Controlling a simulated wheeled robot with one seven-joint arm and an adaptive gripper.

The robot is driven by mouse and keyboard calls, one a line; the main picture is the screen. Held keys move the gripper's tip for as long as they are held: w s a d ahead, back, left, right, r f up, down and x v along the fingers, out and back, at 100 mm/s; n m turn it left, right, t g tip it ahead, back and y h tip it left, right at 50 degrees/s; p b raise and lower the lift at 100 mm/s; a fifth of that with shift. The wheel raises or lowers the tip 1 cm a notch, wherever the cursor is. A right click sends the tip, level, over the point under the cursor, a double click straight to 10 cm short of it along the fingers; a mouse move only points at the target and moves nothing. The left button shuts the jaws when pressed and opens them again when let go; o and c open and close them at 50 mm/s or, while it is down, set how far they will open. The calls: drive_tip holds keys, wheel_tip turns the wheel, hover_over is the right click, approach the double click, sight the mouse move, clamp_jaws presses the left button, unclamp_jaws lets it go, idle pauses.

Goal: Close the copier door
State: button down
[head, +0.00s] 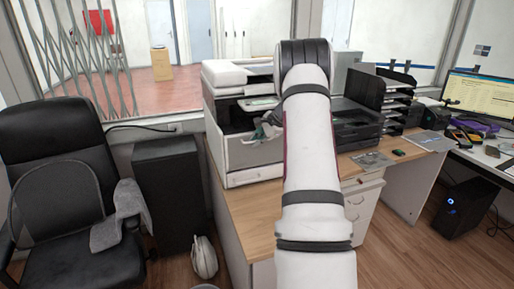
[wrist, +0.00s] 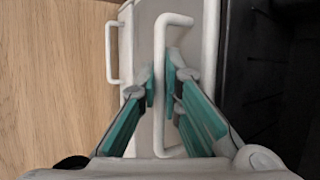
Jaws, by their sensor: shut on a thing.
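The copier (head: 238,85) stands on the wooden desk, white with a grey front. Its door (head: 255,150) is the front panel; a dark gap shows above it, so it appears to stand partly open. My gripper (head: 266,128) is at the top of this panel, partly hidden by my arm. In the wrist view, the teal fingers of my gripper (wrist: 162,84) are shut on a white bar handle (wrist: 174,20) on the door's pale edge (wrist: 145,50). The right part of the copier is hidden behind my arm.
A second white handle (wrist: 112,52) sits left of the gripped one, beside the wooden desk top (wrist: 60,80). A dark interior (wrist: 270,80) lies to the right. A black paper tray stack (head: 355,115) stands right of my arm. A black chair (head: 60,165) stands left.

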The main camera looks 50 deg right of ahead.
drive_tip(key=shift+w+d+r, duration=0.15)
drive_tip(key=shift+w, duration=0.15)
drive_tip(key=c, duration=2)
unclamp_jaws()
drive_tip(key=v, duration=1.2)
